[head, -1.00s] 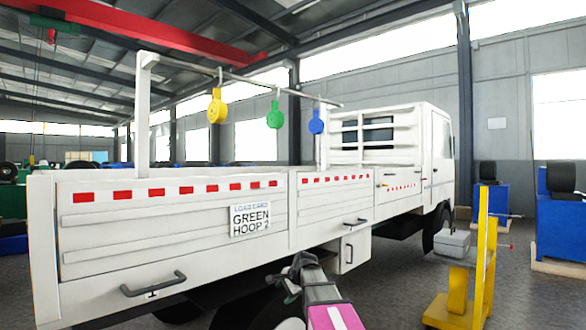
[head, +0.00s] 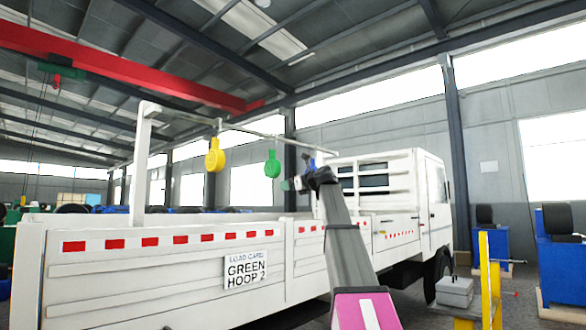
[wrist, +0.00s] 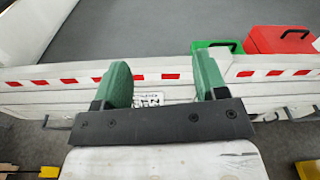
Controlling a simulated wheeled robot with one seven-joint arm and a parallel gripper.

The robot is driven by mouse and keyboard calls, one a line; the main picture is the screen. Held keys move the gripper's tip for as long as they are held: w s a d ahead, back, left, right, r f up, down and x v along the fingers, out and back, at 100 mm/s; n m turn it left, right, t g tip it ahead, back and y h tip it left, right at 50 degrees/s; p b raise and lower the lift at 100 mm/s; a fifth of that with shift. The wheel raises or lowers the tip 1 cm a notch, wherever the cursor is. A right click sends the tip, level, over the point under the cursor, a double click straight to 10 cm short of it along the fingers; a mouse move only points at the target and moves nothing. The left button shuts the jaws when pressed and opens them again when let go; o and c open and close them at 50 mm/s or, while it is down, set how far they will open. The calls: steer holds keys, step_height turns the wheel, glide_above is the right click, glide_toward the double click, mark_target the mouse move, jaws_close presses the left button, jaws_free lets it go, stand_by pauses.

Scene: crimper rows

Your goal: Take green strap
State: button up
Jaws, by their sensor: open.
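The green strap (head: 272,163) hangs from the rail (head: 250,131) above the truck bed, in the middle of the head view. A yellow strap (head: 215,155) hangs to its left. The blue strap on its right is mostly hidden behind my gripper. My gripper (head: 291,184) is raised in front of the rail, just right of and slightly below the green strap in the picture. In the wrist view its green fingers (wrist: 163,82) are wide apart with nothing between them. No strap shows in the wrist view. A card (head: 245,270) on the truck side reads "GREEN HOOP 2".
The white truck (head: 150,285) with its side wall stands close in front. In the wrist view a green box (wrist: 218,45) and a red toolbox (wrist: 282,40) sit in its bed. A yellow stand (head: 490,280) with a grey box (head: 455,291) is at right.

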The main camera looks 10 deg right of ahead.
steer(key=m, duration=0.1)
glide_toward(274, 159)
step_height(274, 159, down, 4)
steer(key=shift+t+y, duration=0.3)
steer(key=shift+y, duration=0.1)
steer(key=shift+d+f+x, duration=0.15)
steer(key=shift+x, duration=2.45)
steer(key=shift+d+f+x, duration=0.1)
steer(key=shift+f+x, duration=0.05)
steer(key=shift+x, duration=2.5)
steer(key=shift+w, duration=0.15)
steer(key=c, duration=1.1)
steer(key=shift+r, duration=0.1)
steer(key=shift+c, duration=0.2)
steer(key=shift+r, duration=0.1)
steer(key=shift+r, duration=1.5)
